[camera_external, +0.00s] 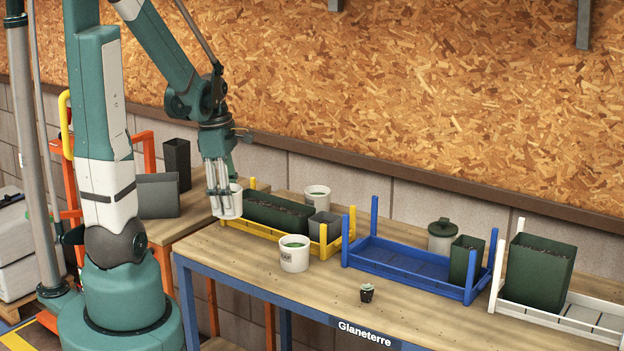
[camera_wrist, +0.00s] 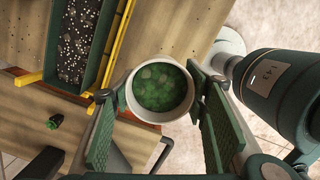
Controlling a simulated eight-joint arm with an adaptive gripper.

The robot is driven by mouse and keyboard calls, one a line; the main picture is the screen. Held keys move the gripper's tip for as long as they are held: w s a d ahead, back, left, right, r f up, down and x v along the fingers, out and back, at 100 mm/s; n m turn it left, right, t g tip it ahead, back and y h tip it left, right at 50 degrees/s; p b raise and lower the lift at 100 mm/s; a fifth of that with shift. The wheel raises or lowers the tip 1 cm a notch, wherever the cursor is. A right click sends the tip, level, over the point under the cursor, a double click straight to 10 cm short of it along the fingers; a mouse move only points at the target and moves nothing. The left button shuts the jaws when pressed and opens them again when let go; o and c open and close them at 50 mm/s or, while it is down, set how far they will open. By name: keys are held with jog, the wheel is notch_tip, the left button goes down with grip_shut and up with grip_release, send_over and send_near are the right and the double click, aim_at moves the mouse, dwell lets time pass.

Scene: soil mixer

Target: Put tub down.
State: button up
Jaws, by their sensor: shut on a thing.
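A white tub (camera_external: 234,203) is held between the fingers of my gripper (camera_external: 218,190) at the left end of the blue-framed table. In the wrist view the tub (camera_wrist: 160,115) is seen from above, with green contents and an open round rim. The green finger pads of my gripper (camera_wrist: 157,88) are on both sides of it. The tub looks upright. It is beside the left end of the yellow tray (camera_external: 262,238); whether its base touches anything cannot be told.
Another white tub (camera_external: 294,259) stands in front. A blue tray (camera_external: 400,262), a white tray (camera_external: 570,320) and a small potted plant (camera_external: 367,293) are further right. Front tabletop has free room.

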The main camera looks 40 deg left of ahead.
dwell(0.7)
jog(key=w+a+r+n+p, duration=0.2)
jog(key=w+a+p, duration=0.2)
jog(key=w+a, duration=0.55)
jog(key=w+a+r+n+p, duration=0.1)
jog(key=w+a+r+p, duration=0.2)
jog(key=w+a, duration=0.7)
jog(key=w+a+f+n+p, duration=0.2)
jog(key=w+a, duration=0.5)
jog(key=a, duration=0.4)
jog(key=w+a+f+n+p, duration=0.1)
jog(key=w+a+p, duration=0.4)
jog(key=a, duration=0.7)
jog(key=shift+w+f+n+t, duration=0.35)
jog(key=shift+w+f, duration=0.5)
jog(key=shift+w, duration=0.4)
jog(key=shift+f+p, duration=0.5)
jog(key=shift+f, duration=2.65)
